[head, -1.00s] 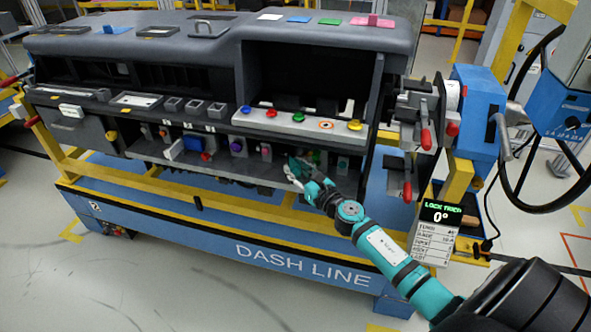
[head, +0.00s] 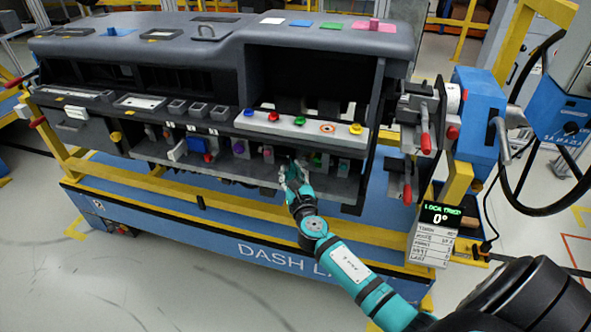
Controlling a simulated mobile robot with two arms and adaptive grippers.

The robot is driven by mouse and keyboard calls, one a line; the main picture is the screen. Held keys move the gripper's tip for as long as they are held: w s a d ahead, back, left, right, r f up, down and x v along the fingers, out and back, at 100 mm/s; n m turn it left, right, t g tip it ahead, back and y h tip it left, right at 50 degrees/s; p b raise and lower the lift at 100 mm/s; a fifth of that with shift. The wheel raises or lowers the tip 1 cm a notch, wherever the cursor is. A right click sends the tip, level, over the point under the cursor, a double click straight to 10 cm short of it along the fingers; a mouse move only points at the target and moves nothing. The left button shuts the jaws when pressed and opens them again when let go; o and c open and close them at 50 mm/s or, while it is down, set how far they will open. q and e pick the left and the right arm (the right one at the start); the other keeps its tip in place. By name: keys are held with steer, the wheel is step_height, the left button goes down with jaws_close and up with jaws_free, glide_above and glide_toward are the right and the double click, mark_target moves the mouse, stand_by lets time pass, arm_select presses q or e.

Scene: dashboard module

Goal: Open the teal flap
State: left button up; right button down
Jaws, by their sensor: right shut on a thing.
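My right gripper (head: 292,168) is at the lower row of the dashboard module (head: 215,172), between a pink part and a green part. Its jaws are closed on a small part there, which the fingers mostly hide; I cannot tell its colour or whether it is the teal flap. A small teal-tinted piece (head: 343,167) shows farther right in the same row, apart from the gripper. I cannot make out a clear flap shape or its angle. The display (head: 440,214) beside the module reads 0°. My left gripper is not in view.
The lower row also holds a blue block (head: 194,145), a purple knob (head: 238,148) and a green part (head: 317,159). Coloured buttons line the grey strip (head: 300,124) above. Red-handled clamps (head: 425,142) stand at the right. The floor in front is clear.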

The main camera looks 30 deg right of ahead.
steer(key=w+a+m+g+h+b, duration=0.1)
steer(key=m+g+h+b, duration=0.1)
steer(key=m+g+h, duration=0.1)
steer(key=w+a+m+g+h+b, duration=0.1)
steer(key=m+g+h+b, duration=0.1)
steer(key=m+g+h, duration=0.1)
steer(key=w+m+g+h+b, duration=0.1)
steer(key=m+g+h+b, duration=0.1)
steer(key=m+h, duration=0.1)
steer(key=shift+w+a+r+g+h, duration=0.1)
steer(key=shift+w+a+g+h, duration=0.15)
steer(key=shift+a+g+h, duration=0.25)
steer(key=shift+d+r, duration=0.1)
steer(key=shift+d, duration=0.05)
steer(key=c, duration=1.5)
jaws_free()
steer(key=o, duration=0.3)
steer(key=shift+w, duration=0.15)
steer(key=shift+o, duration=0.2)
steer(key=shift+s+f, duration=0.2)
